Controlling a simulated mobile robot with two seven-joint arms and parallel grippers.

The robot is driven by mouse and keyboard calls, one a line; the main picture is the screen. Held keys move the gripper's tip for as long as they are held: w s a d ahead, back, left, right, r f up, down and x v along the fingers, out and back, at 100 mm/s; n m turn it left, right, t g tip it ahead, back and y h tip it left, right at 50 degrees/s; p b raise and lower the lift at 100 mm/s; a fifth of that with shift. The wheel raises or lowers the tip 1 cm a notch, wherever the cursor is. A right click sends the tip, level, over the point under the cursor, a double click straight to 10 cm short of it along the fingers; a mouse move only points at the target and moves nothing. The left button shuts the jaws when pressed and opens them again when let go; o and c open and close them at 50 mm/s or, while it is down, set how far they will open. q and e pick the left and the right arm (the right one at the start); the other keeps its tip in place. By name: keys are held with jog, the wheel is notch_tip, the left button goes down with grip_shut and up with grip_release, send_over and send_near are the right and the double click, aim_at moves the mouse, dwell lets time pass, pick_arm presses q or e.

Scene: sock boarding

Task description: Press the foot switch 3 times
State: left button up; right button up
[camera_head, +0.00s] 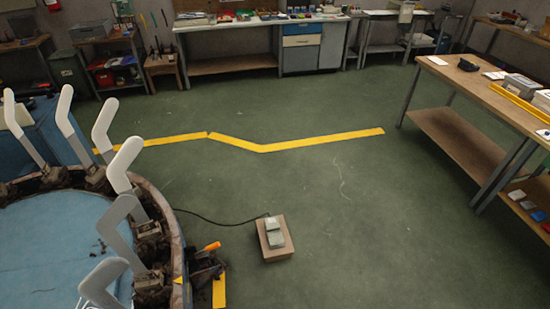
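The foot switch (274,232) is a small grey pedal unit on a low tan wooden block (279,252) on the green floor, a little below the middle of the view. A black cable runs from it leftward to the round machine. Neither of my grippers shows in the head view, and nothing is seen touching the pedal. Whether the pedal is pressed down cannot be told.
A round boarding machine (172,235) with several upright white foot forms (124,165) fills the left. An orange-handled part (211,247) sticks out at its edge. A wooden workbench (460,145) stands right. Yellow tape (320,139) crosses the floor. Floor around the switch is clear rightward.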

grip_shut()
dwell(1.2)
